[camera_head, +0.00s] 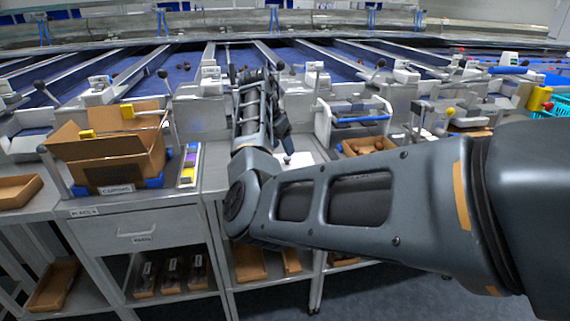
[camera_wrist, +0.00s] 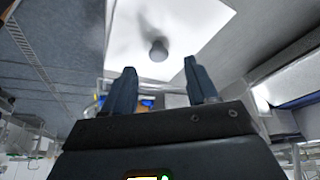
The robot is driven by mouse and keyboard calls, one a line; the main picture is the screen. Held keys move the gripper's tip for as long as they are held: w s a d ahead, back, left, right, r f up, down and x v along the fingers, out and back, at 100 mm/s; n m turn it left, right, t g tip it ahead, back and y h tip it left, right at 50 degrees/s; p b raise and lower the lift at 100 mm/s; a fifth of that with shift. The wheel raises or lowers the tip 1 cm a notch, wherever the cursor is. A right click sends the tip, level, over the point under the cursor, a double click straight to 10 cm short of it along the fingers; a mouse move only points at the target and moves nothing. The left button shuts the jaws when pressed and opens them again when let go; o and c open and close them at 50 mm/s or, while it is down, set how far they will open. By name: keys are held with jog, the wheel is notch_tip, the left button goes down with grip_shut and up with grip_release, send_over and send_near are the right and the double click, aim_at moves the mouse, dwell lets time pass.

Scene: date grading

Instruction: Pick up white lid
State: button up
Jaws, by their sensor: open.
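The white lid (camera_wrist: 195,22) is a bright flat square with a round grey knob (camera_wrist: 158,51) in its middle, at the top of the wrist view. My gripper (camera_wrist: 159,66) is open, and its two dark fingers stand apart on either side of the knob in the picture, with nothing seen between them. I cannot tell how far the fingertips are from the lid. In the head view, my gripper (camera_head: 287,147) points down above a white surface (camera_head: 301,159), which seems to be the lid, partly hidden by my arm.
An open cardboard box (camera_head: 115,165) stands on the bench at left. A tray of brown dates (camera_head: 368,146) and a clear-sided holder with a blue bar (camera_head: 358,119) are right of my gripper. Sloping metal channels (camera_head: 143,69) lie behind. Drawers and shelves are below.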

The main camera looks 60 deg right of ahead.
aim_at(286, 158)
jog(key=shift+p+x, duration=0.35)
jog(key=shift+x, duration=2.05)
jog(key=shift+s, duration=0.15)
jog(key=shift+c, duration=0.4)
grip_shut()
